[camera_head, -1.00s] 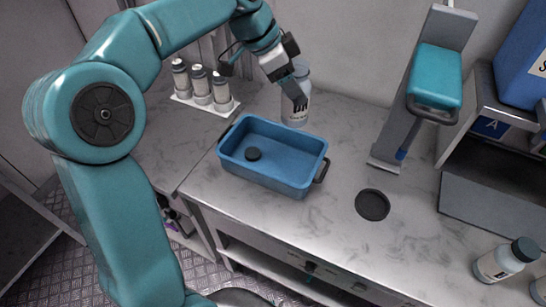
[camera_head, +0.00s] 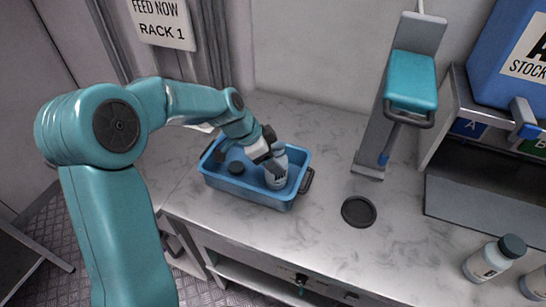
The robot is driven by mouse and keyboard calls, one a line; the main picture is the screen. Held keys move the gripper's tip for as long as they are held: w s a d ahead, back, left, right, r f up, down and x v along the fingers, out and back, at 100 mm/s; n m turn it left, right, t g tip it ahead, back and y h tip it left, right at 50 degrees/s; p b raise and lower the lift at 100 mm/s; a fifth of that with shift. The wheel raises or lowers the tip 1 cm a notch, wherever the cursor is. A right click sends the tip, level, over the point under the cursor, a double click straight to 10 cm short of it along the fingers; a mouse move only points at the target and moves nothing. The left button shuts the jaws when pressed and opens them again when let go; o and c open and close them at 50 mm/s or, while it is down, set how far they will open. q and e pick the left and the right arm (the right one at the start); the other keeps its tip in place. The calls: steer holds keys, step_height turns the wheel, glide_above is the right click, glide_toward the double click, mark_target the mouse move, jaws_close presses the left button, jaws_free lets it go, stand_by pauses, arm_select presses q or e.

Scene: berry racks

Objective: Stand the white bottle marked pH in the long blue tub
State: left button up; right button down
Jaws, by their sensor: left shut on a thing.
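The long blue tub (camera_head: 240,191) stands on the marble-look counter, left of centre, with dark handles at its ends. A white bottle (camera_head: 276,179) with dark marking is inside the tub's right part and looks about upright. The mark is too small to read. My left gripper (camera_head: 272,160) reaches in from the left above the tub and is shut on the bottle's upper part, partly hiding it. I cannot tell whether the bottle's base touches the tub floor. My right gripper is not in view.
A dark disc (camera_head: 358,211) lies on the counter to the right. A teal-headed stand (camera_head: 411,82) rises behind it. White bottles (camera_head: 487,262) stand at the right front. The counter between tub and disc is clear.

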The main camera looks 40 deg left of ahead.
arm_select(q)
steer(key=shift+s, duration=0.1)
steer(key=shift+f, duration=0.1)
steer(key=o, duration=1.2)
steer(key=shift+c, duration=0.2)
steer(key=v, duration=1.2)
steer(key=shift+b, duration=0.35)
